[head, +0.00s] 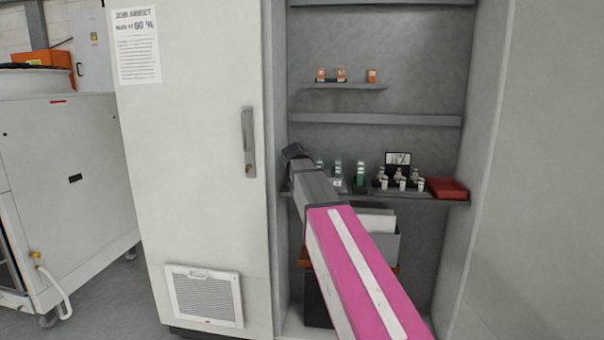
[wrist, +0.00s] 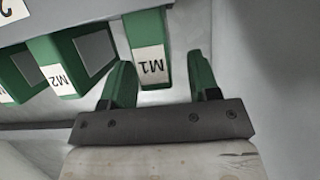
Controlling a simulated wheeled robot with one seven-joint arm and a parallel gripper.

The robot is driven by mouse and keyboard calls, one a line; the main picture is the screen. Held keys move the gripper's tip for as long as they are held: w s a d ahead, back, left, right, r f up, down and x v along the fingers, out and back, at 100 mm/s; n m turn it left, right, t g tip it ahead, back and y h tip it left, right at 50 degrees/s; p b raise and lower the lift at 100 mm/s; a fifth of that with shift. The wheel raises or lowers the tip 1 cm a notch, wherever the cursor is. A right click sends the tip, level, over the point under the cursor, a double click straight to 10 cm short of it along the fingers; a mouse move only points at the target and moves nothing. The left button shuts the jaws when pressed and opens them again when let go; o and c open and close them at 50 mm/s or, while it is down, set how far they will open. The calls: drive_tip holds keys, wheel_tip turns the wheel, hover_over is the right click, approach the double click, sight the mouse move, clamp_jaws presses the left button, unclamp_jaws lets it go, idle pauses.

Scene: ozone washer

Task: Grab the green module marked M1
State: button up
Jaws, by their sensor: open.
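The green module marked M1 (wrist: 150,64) hangs down at the top middle of the wrist view, its white label upside down. My gripper (wrist: 163,82) is open, with one green-tipped finger on each side of the module's lower end. I cannot tell whether either finger touches it. In the head view my pink and grey arm reaches into the cabinet, and my gripper (head: 296,153) is small at its far end by the shelf. Several green modules (head: 338,169) show on that shelf to the right of my arm; their labels are too small to read.
The module marked M2 (wrist: 62,78) stands just left of M1, with another green module beyond it. A grey wall is close on the right in the wrist view. The cabinet shelf (head: 425,201) also holds small bottles (head: 402,183) and a red tray (head: 447,187).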

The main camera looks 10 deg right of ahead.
drive_tip(key=shift+w+d+f, duration=0.2)
drive_tip(key=shift+w, duration=0.35)
clamp_jaws()
